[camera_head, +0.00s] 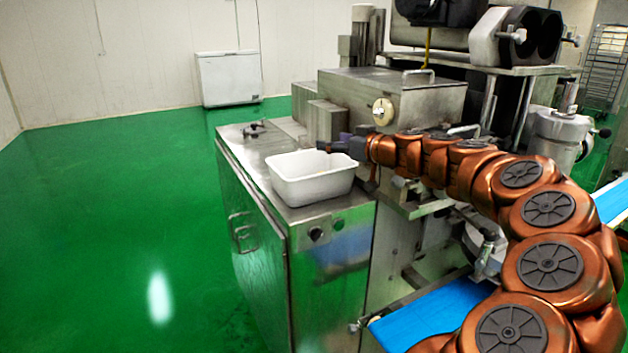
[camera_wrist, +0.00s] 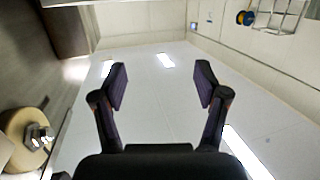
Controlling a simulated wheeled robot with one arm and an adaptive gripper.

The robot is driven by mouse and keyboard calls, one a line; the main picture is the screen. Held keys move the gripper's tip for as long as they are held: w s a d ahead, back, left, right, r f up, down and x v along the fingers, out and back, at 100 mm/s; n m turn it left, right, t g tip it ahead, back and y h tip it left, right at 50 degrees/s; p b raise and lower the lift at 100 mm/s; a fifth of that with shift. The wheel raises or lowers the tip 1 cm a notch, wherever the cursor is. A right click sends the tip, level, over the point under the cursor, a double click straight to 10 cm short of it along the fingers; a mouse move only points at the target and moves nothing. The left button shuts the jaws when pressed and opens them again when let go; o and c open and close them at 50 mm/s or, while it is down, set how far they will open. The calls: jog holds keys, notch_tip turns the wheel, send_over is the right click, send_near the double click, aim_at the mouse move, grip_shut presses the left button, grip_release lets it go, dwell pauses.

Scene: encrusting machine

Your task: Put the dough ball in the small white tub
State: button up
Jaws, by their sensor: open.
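The small white tub (camera_head: 312,185) stands upright on the steel cabinet top in the head view, close to its front right corner. My gripper (camera_head: 326,147) is just above the tub's back right rim, its fingers pointing left. In the wrist view the two dark fingers of my gripper (camera_wrist: 161,88) are spread apart with nothing between them. I see no dough ball in either view. The near wall hides part of the tub's floor, so I cannot tell whether anything lies there.
The steel cabinet (camera_head: 262,255) has its edge beside the tub. A steel housing with a beige knob (camera_head: 383,112) stands close behind my gripper; the knob also shows in the wrist view (camera_wrist: 25,138). A blue belt (camera_head: 425,318) runs below at the front. Green floor at left is clear.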

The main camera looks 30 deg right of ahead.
jog(key=v, duration=0.7)
jog(key=shift+s, duration=0.25)
jog(key=a+f+n+g+y, duration=0.2)
jog(key=a+g+y, duration=0.2)
jog(key=a, duration=1.3)
jog(key=s+a+f+g, duration=0.4)
jog(key=s+a+f, duration=0.2)
jog(key=a, duration=0.3)
jog(key=s+a+f+g, duration=0.45)
jog(key=s+a, duration=0.25)
jog(key=a, duration=0.2)
jog(key=s+d+f+m+g+h, duration=0.2)
jog(key=s+f, duration=0.3)
jog(key=s, duration=0.5)
jog(key=s+d+f+m+g+h, duration=0.2)
jog(key=s+f, duration=0.4)
jog(key=s, duration=0.5)
jog(key=g+h, duration=0.1)
jog(key=h, duration=0.1)
jog(key=shift+d+f+h, duration=0.2)
jog(key=shift+f+h, duration=0.15)
jog(key=shift+h, duration=0.05)
